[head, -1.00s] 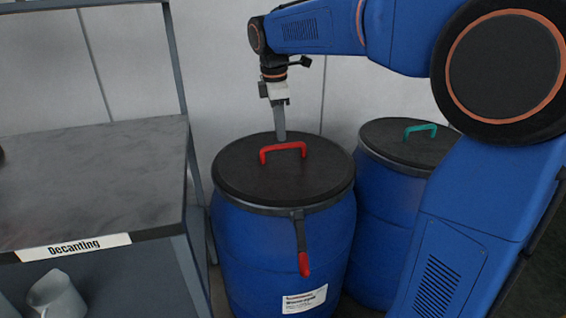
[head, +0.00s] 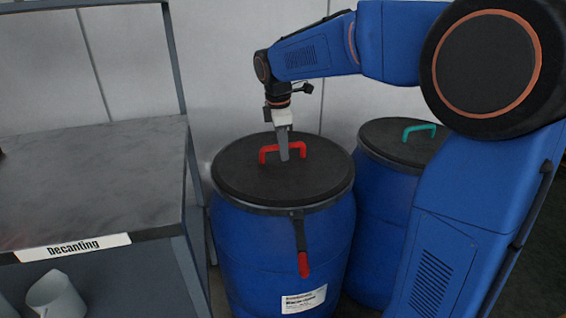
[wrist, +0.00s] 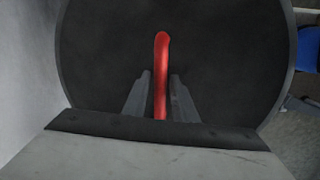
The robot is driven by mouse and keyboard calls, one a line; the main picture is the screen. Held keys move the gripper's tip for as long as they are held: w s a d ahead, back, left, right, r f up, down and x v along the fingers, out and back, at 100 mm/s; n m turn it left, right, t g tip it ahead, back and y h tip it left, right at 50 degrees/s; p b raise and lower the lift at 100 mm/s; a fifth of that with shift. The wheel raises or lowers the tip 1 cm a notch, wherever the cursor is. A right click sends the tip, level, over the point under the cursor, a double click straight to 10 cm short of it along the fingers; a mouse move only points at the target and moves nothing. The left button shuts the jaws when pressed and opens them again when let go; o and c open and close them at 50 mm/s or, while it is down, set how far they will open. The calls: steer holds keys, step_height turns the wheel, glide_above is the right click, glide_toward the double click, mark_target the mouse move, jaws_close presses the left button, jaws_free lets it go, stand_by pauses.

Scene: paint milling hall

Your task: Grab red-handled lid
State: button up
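The black round lid (head: 240,180) with a red handle (head: 267,153) sits on a blue drum (head: 255,245). My gripper (head: 284,158) points down at the middle of the handle. In the wrist view the red handle (wrist: 161,60) runs between the two grey fingers of my gripper (wrist: 160,78), with a visible gap on each side. The gripper is open around the handle. The lid (wrist: 100,50) fills most of the wrist view, and the lower part of the handle is hidden by the gripper body.
A second blue drum (head: 375,225) with a dark lid and green handle (head: 420,129) stands behind to the right. A grey table (head: 90,180) labelled Decanting stands at left, with a white jug (head: 55,297) below it. A red-tipped clamp lever (head: 303,262) hangs on the near drum's front.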

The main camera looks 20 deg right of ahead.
jaws_close()
stand_by(1.3)
